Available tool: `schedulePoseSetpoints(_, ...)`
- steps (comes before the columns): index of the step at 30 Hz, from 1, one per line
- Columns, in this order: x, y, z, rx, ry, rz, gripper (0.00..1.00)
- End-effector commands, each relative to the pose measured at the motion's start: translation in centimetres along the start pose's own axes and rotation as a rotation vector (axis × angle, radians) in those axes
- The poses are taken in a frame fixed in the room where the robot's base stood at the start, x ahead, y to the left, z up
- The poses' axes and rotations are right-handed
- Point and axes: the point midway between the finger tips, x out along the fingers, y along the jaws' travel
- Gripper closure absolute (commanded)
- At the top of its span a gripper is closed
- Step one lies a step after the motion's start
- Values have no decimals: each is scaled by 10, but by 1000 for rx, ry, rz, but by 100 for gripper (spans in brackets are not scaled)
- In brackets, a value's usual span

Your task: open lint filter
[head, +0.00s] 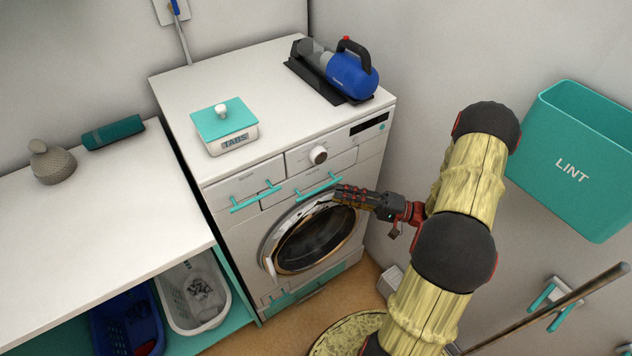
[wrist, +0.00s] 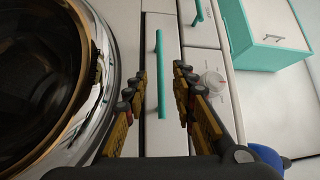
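The white front-loading machine (head: 240,90) has two drawer fronts above its round door, each with a teal bar handle. My gripper (head: 342,193) is at the right drawer's teal handle (head: 317,186). In the wrist view this handle (wrist: 160,65) runs upright between the spread fingers of my gripper (wrist: 158,78). The fingers are open, apart from the bar on both sides. That drawer front (wrist: 161,140) looks flush and closed. The left drawer's handle (head: 255,197) is clear of me.
The round door (head: 315,240) is closed just below my gripper. A control knob (head: 318,154) is close by. A teal-lidded box (head: 225,125) and a blue handheld vacuum (head: 350,75) stand on top. A teal LINT bin (head: 580,165) hangs on the right wall.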

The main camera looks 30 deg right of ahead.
Motion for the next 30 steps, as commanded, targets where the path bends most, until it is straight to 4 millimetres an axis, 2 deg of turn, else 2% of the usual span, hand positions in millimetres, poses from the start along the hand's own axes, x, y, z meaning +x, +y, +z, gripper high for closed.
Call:
schedulePoseSetpoints(4, 8, 0, -1, -3, 5, -4, 74)
schedulePoseSetpoints(12, 50, -1, 0, 0, 1, -3, 74)
schedulePoseSetpoints(18, 71, 0, 0, -2, 2, -2, 74)
schedulePoseSetpoints(30, 77, 0, -1, -2, 4, -2, 75)
